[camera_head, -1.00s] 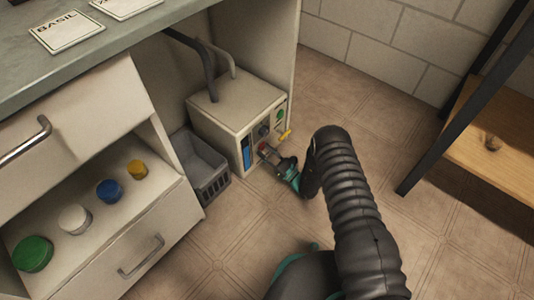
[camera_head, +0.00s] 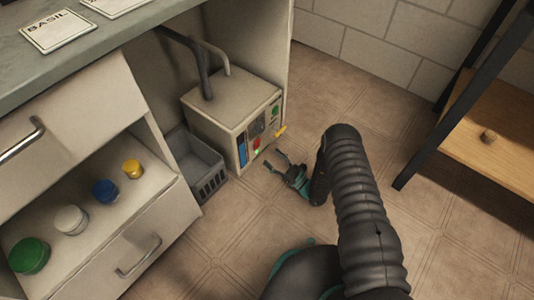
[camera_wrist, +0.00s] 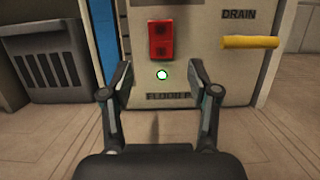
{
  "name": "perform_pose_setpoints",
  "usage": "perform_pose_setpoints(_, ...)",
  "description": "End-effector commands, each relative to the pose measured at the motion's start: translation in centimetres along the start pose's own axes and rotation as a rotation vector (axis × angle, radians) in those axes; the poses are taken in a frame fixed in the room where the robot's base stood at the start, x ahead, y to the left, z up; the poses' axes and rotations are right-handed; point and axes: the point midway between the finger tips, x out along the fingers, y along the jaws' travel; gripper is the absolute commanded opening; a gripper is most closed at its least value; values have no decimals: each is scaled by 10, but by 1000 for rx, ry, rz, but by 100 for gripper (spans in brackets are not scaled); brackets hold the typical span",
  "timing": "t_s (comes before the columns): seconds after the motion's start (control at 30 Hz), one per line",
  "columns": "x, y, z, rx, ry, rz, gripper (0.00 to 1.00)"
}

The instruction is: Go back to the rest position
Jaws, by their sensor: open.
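My gripper (camera_head: 282,163) is open and empty, low over the floor in front of the beige control box (camera_head: 210,112). In the wrist view my gripper's two fingers (camera_wrist: 161,88) stand apart on either side of a lit green lamp (camera_wrist: 162,74). Above the lamp is a red rocker switch (camera_wrist: 161,40) on the box's front. A yellow handle (camera_wrist: 250,42) marked DRAIN is to its right. The fingers look clear of the box in the head view.
A grey crate (camera_head: 212,184) stands left of the box. A wooden rack with black legs (camera_head: 432,143) stands at right. Floor between them is free.

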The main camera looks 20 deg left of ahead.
Motion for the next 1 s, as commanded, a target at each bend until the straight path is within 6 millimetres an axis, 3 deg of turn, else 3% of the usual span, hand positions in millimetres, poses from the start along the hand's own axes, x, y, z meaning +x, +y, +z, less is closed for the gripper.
perform_pose_setpoints(0.2,-10,1,0,1,0,1,60)
perform_pose_setpoints(0.73,-8,0,3,-1,-1,5,60)
perform_pose_setpoints(0.87,3,-4,22,-14,-3,41,60)
perform_pose_setpoints(1.0,27,-9,69,-48,3,138,60)
